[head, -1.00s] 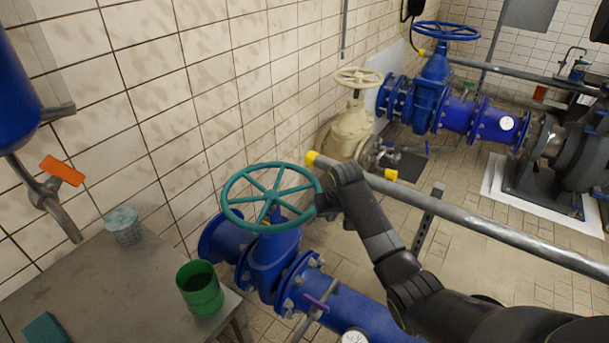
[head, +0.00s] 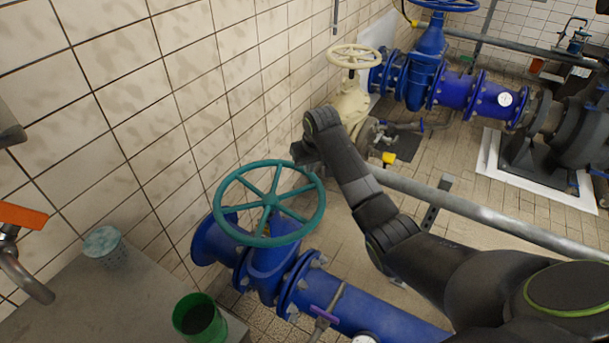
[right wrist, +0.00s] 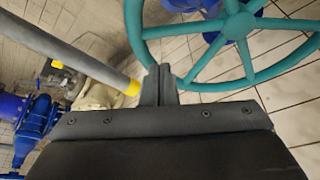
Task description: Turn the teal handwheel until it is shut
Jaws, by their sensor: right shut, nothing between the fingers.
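The teal handwheel (head: 268,203) sits on top of a blue gate valve (head: 262,268) in the lower middle of the head view. My right gripper (head: 304,160) is at the far right side of the rim, reaching in from the right. In the right wrist view its two fingers (right wrist: 159,84) are together and empty, and the teal handwheel (right wrist: 239,25) lies just beyond and to the right of them. I cannot tell whether the fingertips touch the rim. My left gripper is not in view.
A grey horizontal pipe (head: 470,211) runs behind my right arm. A cream valve with a cream handwheel (head: 356,57) stands behind. A metal table (head: 122,290) at lower left holds a green cup (head: 200,320) and a pale teal cup (head: 104,243). The tiled wall is close on the left.

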